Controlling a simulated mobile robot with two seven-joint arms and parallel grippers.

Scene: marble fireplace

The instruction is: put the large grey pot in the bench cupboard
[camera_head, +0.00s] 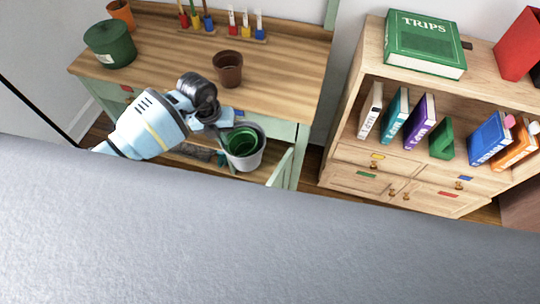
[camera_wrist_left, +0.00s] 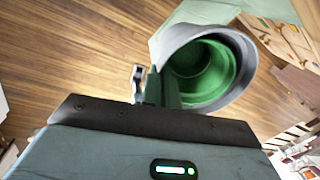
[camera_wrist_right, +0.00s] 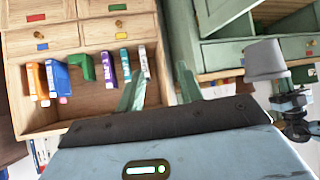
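The large grey pot (camera_head: 248,160) is held at the front of the bench (camera_head: 170,45), with a green pot (camera_head: 242,142) nested inside it. My left gripper (camera_head: 222,137) is shut on the grey pot's rim; the left wrist view shows its fingers (camera_wrist_left: 150,86) close together at the pot's left wall. In the right wrist view the grey pot (camera_wrist_right: 266,62) hangs from the left gripper beside the green bench. A green cupboard door (camera_head: 282,168) stands open just right of the pot. My right gripper (camera_wrist_right: 160,90) is open and empty, facing the shelf unit; it is out of the head view.
Tools (camera_head: 200,153) lie on a lower shelf. A wooden bookcase (camera_head: 350,155) with books stands to the right, with a narrow floor gap between.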

